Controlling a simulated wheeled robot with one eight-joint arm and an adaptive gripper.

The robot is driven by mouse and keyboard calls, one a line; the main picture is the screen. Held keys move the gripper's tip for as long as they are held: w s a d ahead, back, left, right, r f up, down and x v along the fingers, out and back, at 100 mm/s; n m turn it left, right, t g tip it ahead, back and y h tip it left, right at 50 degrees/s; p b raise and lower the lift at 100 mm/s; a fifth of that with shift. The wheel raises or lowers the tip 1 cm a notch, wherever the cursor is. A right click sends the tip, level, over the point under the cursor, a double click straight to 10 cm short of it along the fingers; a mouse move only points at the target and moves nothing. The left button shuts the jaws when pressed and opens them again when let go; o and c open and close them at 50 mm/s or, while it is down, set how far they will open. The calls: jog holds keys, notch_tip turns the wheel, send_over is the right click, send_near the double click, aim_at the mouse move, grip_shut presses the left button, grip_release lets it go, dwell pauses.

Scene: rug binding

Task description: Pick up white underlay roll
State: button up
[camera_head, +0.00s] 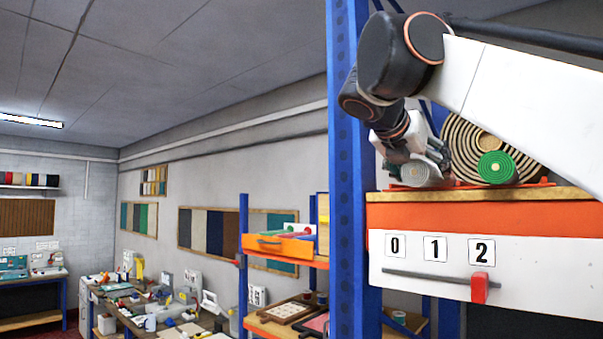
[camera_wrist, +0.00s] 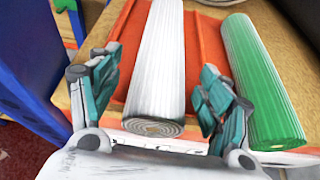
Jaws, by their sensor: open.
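The white underlay roll (camera_wrist: 158,70) lies on an orange tray on the shelf, its spiral end toward the wrist camera. My gripper (camera_wrist: 158,95) is open, with one teal-padded finger on each side of the white roll. In the wrist view a narrow gap shows beside the roll; whether either finger touches it I cannot tell. In the head view my gripper (camera_head: 420,163) is at the shelf's left end, over the white roll's round end (camera_head: 424,174), which it partly hides.
A green roll (camera_wrist: 262,85) lies close to the right finger. A large brown coiled roll (camera_head: 462,140) stands behind it. The blue rack post (camera_head: 347,200) is just left of my gripper. The wooden shelf (camera_head: 385,197) carries a 0-1-2 label panel (camera_head: 530,268) below its front.

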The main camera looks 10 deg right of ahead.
jog(key=x, duration=0.3)
jog(key=c, duration=1.2)
jog(key=shift+r, duration=0.1)
